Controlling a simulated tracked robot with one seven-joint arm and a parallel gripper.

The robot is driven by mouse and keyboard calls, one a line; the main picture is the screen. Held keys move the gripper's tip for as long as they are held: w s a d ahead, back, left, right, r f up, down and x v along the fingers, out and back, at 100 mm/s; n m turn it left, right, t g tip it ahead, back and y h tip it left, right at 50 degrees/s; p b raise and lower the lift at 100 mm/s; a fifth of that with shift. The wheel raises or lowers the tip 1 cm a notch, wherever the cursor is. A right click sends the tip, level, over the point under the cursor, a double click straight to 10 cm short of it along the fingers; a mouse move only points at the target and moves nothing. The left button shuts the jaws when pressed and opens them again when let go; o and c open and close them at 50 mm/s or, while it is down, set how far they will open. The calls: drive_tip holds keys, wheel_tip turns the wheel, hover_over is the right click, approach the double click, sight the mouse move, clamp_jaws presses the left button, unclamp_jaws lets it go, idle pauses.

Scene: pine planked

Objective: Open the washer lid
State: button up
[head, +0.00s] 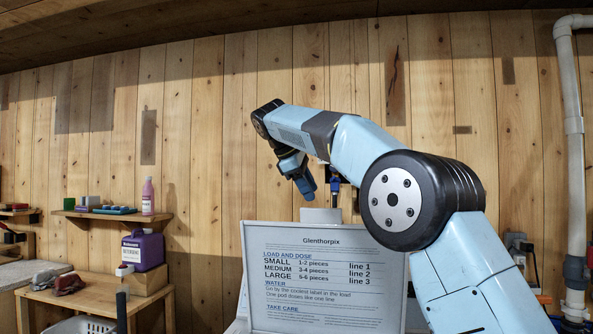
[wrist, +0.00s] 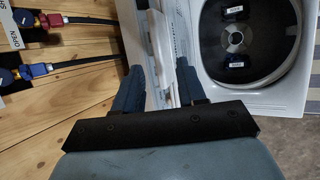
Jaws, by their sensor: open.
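The washer lid (head: 330,295) stands raised, its printed white inner face towards the head camera. In the wrist view the lid (wrist: 178,35) is seen nearly edge-on, left of the open round tub (wrist: 245,40). The tub's dark interior and light central hub are uncovered. My gripper (wrist: 158,90) is open, its two dark blue fingers apart, with white lid and machine parts showing between them. Whether a finger touches the lid is not clear. In the head view my gripper (head: 306,185) points down above and behind the lid's top edge; the washer body is mostly out of frame.
Red (wrist: 53,20) and blue (wrist: 38,70) hose fittings are on the plank wall at left in the wrist view. In the head view, a purple detergent jug (head: 142,251) stands on a wooden stand at left, below a small shelf (head: 110,214). A white pipe (head: 572,130) runs down the right wall.

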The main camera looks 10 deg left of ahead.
drive_tip(key=v, duration=0.6)
drive_tip(key=shift+s+a+r, duration=0.15)
drive_tip(key=shift+a+r, duration=0.05)
idle(0.4)
drive_tip(key=d+r+m, duration=0.2)
drive_tip(key=d, duration=1)
drive_tip(key=s+d+f+m+y, duration=0.1)
drive_tip(key=s+d+f+m, duration=0.1)
drive_tip(key=s+d, duration=0.35)
drive_tip(key=s+d+f+m+y, duration=0.1)
drive_tip(key=s+d+f+m, duration=0.15)
drive_tip(key=d, duration=0.55)
drive_tip(key=s+d+f+m+y, duration=0.1)
drive_tip(key=s+d+f+m, duration=0.4)
drive_tip(key=s+f, duration=0.8)
drive_tip(key=s+d+f+m+y, duration=0.1)
drive_tip(key=s+d+f+m, duration=0.4)
drive_tip(key=s+d+f, duration=0.4)
drive_tip(key=s+f, duration=0.4)
drive_tip(key=f, duration=0.1)
drive_tip(key=shift+d+t+y, duration=0.3)
drive_tip(key=shift+d, duration=0.05)
drive_tip(key=shift+m, duration=0.25)
